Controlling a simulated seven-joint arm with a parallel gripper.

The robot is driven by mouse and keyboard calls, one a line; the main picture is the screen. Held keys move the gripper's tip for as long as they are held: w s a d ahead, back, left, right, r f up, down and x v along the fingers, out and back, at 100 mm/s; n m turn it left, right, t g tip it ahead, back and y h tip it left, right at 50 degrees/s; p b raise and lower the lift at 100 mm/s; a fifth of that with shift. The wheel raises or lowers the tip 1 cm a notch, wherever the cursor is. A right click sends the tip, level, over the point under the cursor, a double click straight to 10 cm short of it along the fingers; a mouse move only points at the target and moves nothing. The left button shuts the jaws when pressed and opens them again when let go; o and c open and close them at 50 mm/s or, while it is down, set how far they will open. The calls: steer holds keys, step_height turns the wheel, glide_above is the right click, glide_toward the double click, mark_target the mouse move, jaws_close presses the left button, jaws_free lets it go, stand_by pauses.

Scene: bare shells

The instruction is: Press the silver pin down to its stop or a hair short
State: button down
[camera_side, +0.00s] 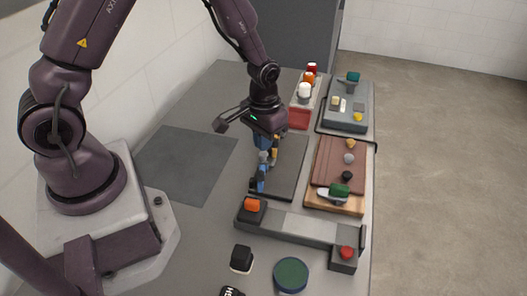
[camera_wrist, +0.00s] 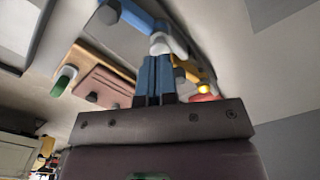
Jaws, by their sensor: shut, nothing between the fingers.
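My gripper (camera_wrist: 157,55) is shut and empty, its two blue fingers pressed together. In the side view my gripper (camera_side: 263,148) points down over the dark plate (camera_side: 289,172), near its left edge. A pale silver, rounded piece (camera_wrist: 168,43) shows right at the fingertips in the wrist view. It looks like the silver pin's top, but I cannot tell whether the tips touch it or how far down it is. A blue bar (camera_wrist: 137,16) and an orange-yellow bar (camera_wrist: 193,68) lie on either side of it. In the side view the pin is hidden among the blue parts.
A brown board (camera_side: 328,165) with several knobs stands right of the plate. Behind it is a grey box (camera_side: 345,119). A long grey fixture (camera_side: 295,224) with orange and red buttons lies in front. A dark mat (camera_side: 186,160) on the left is clear.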

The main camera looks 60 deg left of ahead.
mark_target(264, 153)
steer(key=shift+f, duration=1.5)
steer(key=shift+r, duration=3.55)
steer(key=shift+s, duration=0.1)
steer(key=s+d+r+m+t, duration=0.1)
steer(key=s+r+t, duration=0.1)
steer(key=s+r, duration=0.5)
steer(key=s+d+r+m+t, duration=0.1)
steer(key=s+r+m+t, duration=0.1)
steer(key=s+r, duration=0.6)
steer(key=shift+d+r+t, duration=0.3)
steer(key=shift+r+t, duration=0.5)
steer(key=shift+r, duration=2.8)
